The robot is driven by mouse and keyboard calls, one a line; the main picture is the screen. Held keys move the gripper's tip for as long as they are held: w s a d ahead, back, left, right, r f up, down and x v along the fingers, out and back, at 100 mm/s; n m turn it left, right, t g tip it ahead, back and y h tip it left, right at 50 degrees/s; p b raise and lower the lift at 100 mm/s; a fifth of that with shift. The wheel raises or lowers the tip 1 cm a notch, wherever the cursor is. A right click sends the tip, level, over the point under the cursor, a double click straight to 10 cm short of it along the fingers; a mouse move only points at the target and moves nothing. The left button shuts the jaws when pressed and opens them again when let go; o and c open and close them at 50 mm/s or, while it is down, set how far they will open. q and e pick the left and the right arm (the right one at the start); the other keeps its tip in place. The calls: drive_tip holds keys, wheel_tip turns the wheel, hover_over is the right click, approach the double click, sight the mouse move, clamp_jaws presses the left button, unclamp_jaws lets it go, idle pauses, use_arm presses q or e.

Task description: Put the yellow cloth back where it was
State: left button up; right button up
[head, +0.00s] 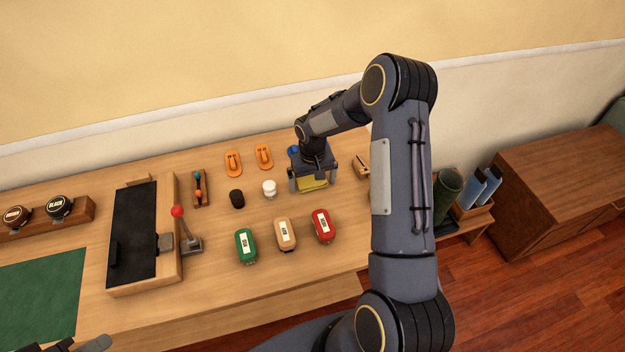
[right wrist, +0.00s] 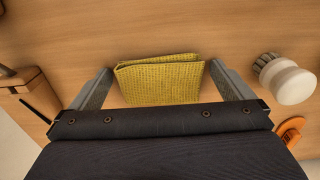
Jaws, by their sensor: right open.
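The yellow cloth (head: 314,184) is folded and lies on the wooden table under my right gripper (head: 308,187). In the right wrist view the cloth (right wrist: 160,80) shows between the two fingers, with a small gap on either side. The right gripper is open and points down at the cloth. The gripper body hides part of the cloth, and I cannot tell how far the fingertips are above the table. A small part of my left gripper (head: 92,345) shows at the bottom left edge; its jaws cannot be made out.
A white-topped brush (head: 269,188) and a dark one (head: 237,198) stand left of the cloth. Green (head: 246,245), tan (head: 285,233) and red (head: 322,226) labelled containers stand in front. Orange pieces (head: 264,156) lie behind. A wooden block (head: 361,168) is to the right.

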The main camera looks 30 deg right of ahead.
sight(313, 181)
drive_tip(key=shift+r, duration=0.15)
drive_tip(key=s+a+r+t+b, duration=0.1)
drive_tip(key=s+r, duration=0.1)
drive_tip(key=r, duration=0.7)
drive_tip(key=s+r, duration=0.3)
drive_tip(key=r, duration=0.7)
drive_tip(key=s+a+r+t+y, duration=0.1)
drive_tip(key=s+a, duration=0.2)
drive_tip(key=s, duration=0.4)
drive_tip(key=s+a+r+t+y, duration=0.1)
drive_tip(key=s+a, duration=0.3)
drive_tip(key=s, duration=0.4)
drive_tip(key=s+a+r+n+t+y, duration=0.1)
drive_tip(key=s+a+r+t, duration=0.1)
drive_tip(key=s, duration=0.6)
drive_tip(key=shift+a+r+t+y, duration=0.3)
drive_tip(key=shift+a+r+y, duration=0.1)
drive_tip(key=shift+a, duration=0.25)
